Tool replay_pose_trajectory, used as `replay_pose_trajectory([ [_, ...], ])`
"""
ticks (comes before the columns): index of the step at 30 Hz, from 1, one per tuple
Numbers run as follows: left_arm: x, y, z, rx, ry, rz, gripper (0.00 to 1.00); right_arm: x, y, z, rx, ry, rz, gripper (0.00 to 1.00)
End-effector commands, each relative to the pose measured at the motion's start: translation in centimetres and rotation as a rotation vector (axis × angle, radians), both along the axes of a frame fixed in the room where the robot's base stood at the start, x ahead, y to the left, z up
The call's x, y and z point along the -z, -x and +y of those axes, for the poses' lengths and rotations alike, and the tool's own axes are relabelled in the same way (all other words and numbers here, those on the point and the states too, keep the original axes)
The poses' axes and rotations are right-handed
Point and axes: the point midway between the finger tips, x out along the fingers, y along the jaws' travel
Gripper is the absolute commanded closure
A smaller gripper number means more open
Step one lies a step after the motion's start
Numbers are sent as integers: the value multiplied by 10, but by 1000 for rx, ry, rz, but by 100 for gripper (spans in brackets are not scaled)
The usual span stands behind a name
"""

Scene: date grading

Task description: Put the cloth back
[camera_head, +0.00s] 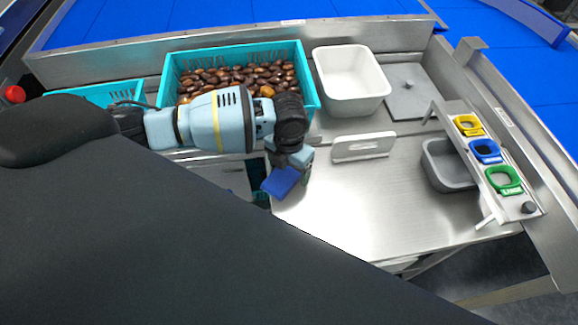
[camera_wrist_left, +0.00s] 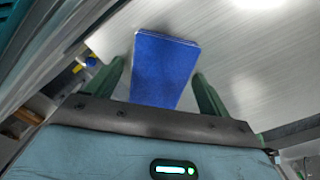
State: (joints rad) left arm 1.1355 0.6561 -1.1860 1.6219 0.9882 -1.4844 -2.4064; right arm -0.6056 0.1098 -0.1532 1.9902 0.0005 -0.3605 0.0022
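The cloth (camera_head: 281,182) is a small blue folded pad at the left edge of the steel worktop in the head view. In the left wrist view the cloth (camera_wrist_left: 164,68) shows between my two green fingers, with a gap on each side. My left gripper (camera_head: 301,172) points down right at the cloth; it also shows in the left wrist view (camera_wrist_left: 159,70), its fingers apart. Whether the cloth rests on the worktop or hangs past its edge is unclear. My right gripper is not in view.
A teal crate of dates (camera_head: 312,92) and a white tub (camera_head: 351,108) stand behind. A metal plate with a slot (camera_head: 363,147) stands on the worktop (camera_head: 365,205). The worktop's middle is clear.

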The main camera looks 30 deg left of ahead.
Motion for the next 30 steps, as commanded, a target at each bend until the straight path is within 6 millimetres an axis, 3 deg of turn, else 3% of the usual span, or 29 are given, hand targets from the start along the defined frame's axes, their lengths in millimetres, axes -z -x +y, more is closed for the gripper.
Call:
replay_pose_trajectory([
  [11,-7,-1,0,0,0,-3,19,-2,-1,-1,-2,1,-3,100],
  [14,-19,-1,0,0,1,-4,19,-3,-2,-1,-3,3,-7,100],
  [24,-86,-1,0,0,1,-6,19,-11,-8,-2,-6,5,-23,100],
  [30,-114,-1,0,-1,1,-2,19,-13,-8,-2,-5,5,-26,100],
])
